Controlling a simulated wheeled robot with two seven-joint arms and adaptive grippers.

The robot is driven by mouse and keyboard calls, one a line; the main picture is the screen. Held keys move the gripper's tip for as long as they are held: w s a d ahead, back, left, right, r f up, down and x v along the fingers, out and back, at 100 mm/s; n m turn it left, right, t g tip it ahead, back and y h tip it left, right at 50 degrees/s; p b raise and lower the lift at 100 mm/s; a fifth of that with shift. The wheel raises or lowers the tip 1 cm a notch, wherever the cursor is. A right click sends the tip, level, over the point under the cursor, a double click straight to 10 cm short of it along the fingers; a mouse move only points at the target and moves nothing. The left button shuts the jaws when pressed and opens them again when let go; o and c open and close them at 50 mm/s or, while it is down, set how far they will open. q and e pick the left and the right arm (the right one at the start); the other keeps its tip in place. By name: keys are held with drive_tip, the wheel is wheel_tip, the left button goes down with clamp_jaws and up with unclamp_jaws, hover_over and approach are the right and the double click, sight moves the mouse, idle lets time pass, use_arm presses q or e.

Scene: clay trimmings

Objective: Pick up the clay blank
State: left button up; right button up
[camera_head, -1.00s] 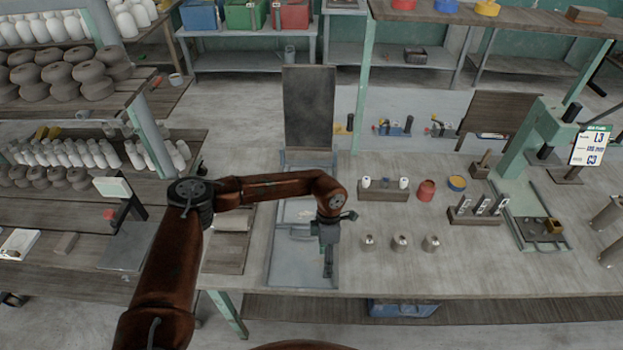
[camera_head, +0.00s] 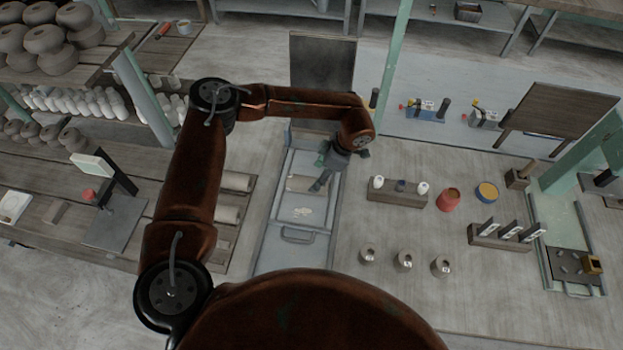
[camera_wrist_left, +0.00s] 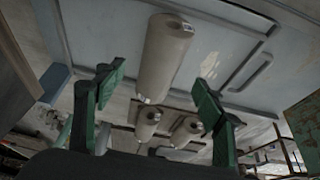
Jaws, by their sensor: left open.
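A pale grey clay blank (camera_head: 303,184), a smooth cylinder, lies on its side in the metal tray (camera_head: 268,243). The blank also shows in the left wrist view (camera_wrist_left: 165,58), where its near end lies between the two green fingers in the picture. My left gripper (camera_head: 318,186) is over the tray at the blank's right end, with its fingers pointing down. In the left wrist view, the fingers (camera_wrist_left: 158,95) are spread wide, with nothing held. I cannot tell the exact height gap between them and the blank. My right gripper is not in view.
More cylinders (camera_head: 236,182) lie on a wooden board left of the tray. A rack with small white and grey pots (camera_head: 397,193) stands to the right, with several small metal weights (camera_head: 404,260) in front. The bench between tray and rack is clear.

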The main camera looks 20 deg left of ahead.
sight(312, 181)
use_arm(q)
drive_tip(key=shift+s+a+f, duration=0.25)
drive_tip(key=shift+a+f, duration=0.2)
drive_tip(key=shift+f, duration=0.25)
drive_tip(key=x, duration=0.5)
drive_tip(key=shift+w+p, duration=0.2)
drive_tip(key=shift+p, duration=0.1)
drive_tip(key=shift+d, duration=0.1)
drive_tip(key=shift+c, duration=0.6)
clamp_jaws()
drive_tip(key=shift+r, duration=0.1)
